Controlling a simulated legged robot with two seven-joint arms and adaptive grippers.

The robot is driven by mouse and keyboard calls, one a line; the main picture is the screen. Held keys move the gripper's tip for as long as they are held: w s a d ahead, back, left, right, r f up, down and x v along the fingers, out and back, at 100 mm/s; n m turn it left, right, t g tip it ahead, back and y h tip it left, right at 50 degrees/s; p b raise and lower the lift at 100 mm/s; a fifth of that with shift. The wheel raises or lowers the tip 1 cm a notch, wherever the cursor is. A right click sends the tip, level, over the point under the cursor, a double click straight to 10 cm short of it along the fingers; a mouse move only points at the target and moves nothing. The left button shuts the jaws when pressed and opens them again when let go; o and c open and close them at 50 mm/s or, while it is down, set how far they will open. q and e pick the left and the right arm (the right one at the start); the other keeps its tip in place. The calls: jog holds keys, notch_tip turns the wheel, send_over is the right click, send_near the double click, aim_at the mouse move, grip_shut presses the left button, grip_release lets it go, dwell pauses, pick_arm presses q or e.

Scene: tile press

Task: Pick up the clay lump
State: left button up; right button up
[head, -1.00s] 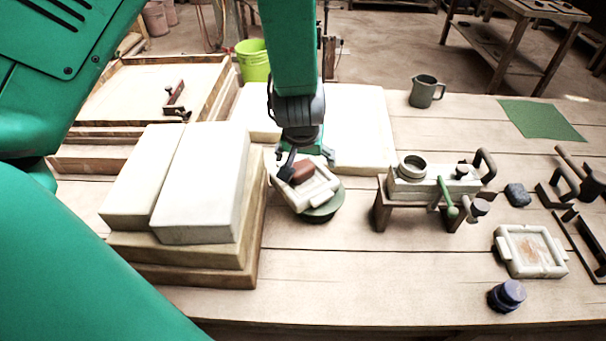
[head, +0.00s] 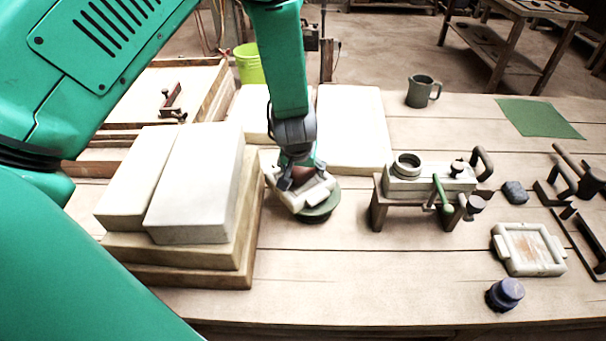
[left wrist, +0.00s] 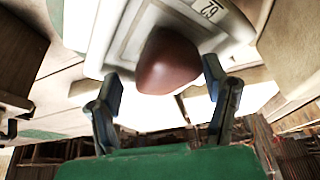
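The clay lump (head: 303,175) is reddish brown and sits on a pale rectangular tray (head: 313,193) that rests on a round green base (head: 322,209). In the left wrist view the clay lump (left wrist: 167,62) shows just beyond and between the two fingertips, with the tray (left wrist: 118,28) behind it. My left gripper (head: 301,177) comes down from above at the tray, and its wrist and fingers partly hide the lump in the head view. The left gripper (left wrist: 162,84) is open, with gaps between its fingers and the lump. My right gripper is out of view.
Stacked white slabs on boards (head: 196,185) stand close left of the tray. A bench press (head: 430,180) with a green-handled lever stands to the right. A grey mug (head: 420,92), a pale frame mould (head: 530,250) and a dark blue knob (head: 505,293) lie farther off. The front middle table is clear.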

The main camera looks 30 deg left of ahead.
pick_arm(q)
jog(key=shift+a+f, duration=0.1)
jog(key=shift+a, duration=0.3)
jog(key=c, duration=0.7)
jog(key=shift+s+a+f, duration=0.1)
jog(key=shift+a+f, duration=0.15)
jog(key=shift+a, duration=0.7)
jog(key=shift+c, duration=0.7)
jog(key=shift+s+a+f, duration=0.1)
jog(key=shift+a, duration=0.15)
jog(key=shift+c, duration=0.5)
jog(key=shift+d, duration=0.8)
jog(key=shift+c, duration=0.3)
jog(key=shift+w+d+r, duration=0.2)
jog(key=shift+d, duration=0.1)
jog(key=shift+c, duration=0.7)
jog(key=shift+a, duration=0.15)
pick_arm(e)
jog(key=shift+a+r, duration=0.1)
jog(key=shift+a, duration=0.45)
